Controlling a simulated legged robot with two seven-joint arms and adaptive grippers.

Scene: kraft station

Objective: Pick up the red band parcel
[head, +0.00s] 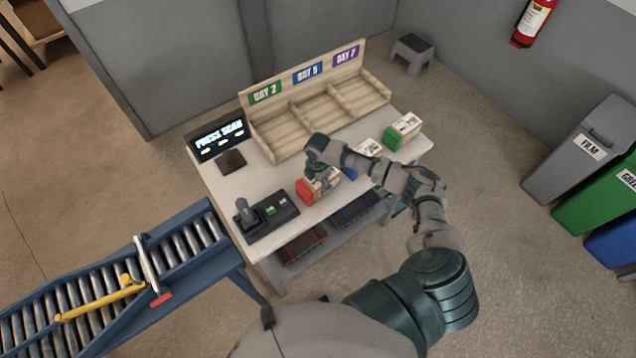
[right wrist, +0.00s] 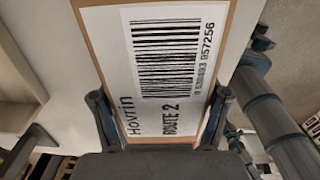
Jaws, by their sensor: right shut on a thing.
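The red band parcel (head: 306,192) is a small brown box with a red end, over the front middle of the white table. My right gripper (head: 321,172) is above it, pointing down, and shut on it. The fingers (right wrist: 160,118) stand at both sides of the box. Whether the parcel touches the table I cannot tell. My left gripper is not in view.
A green-ended parcel (head: 404,131) and a partly hidden blue-ended parcel (head: 350,174) are to the right. A scanner pad (head: 266,218) and a "PRESS SCAN" screen (head: 218,138) are left. A three-bay wooden rack (head: 318,108) stands behind. A roller conveyor (head: 110,290) is lower left.

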